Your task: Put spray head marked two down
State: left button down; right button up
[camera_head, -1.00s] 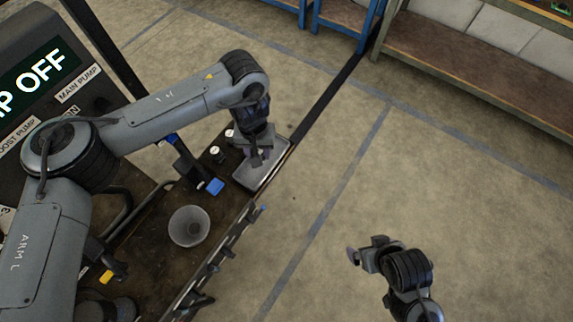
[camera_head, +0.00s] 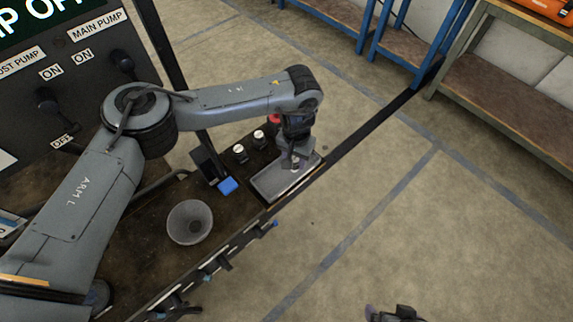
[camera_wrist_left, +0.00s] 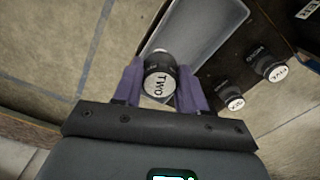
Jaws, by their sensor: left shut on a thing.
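The spray head marked TWO (camera_wrist_left: 160,80) is a small dark cylinder with a white labelled face, between the purple fingers in the left wrist view. My left gripper (camera_head: 294,163) is shut on it at the grey tray (camera_head: 262,190). The tray also shows behind the spray head in the left wrist view (camera_wrist_left: 205,30). I cannot tell whether the spray head touches the tray. In the head view the gripper mostly hides it. My right gripper (camera_head: 385,314) shows only partly at the bottom edge; its fingers are mostly cut off.
White-capped spray heads (camera_head: 239,149) and a red-topped item (camera_head: 274,120) stand beside the tray, near my left gripper. A grey bowl (camera_head: 190,222) and a blue item (camera_head: 228,186) are on the dark bench. A pump panel (camera_head: 75,75) stands behind at left.

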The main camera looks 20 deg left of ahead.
pick_arm(q)
jog(key=shift+w+a+f+b, duration=0.2)
jog(key=shift+a+f+b, duration=0.3)
jog(key=shift+f, duration=0.5)
jog(key=shift+w+a+f+b, duration=0.3)
jog(key=shift+a+f, duration=0.25)
jog(key=shift+f, duration=0.5)
jog(key=shift+w+a+f+b, duration=0.15)
jog(key=shift+a+f+b, duration=0.35)
jog(key=shift+f, duration=0.5)
jog(key=c, duration=0.6)
grip_release()
jog(key=shift+f, duration=0.15)
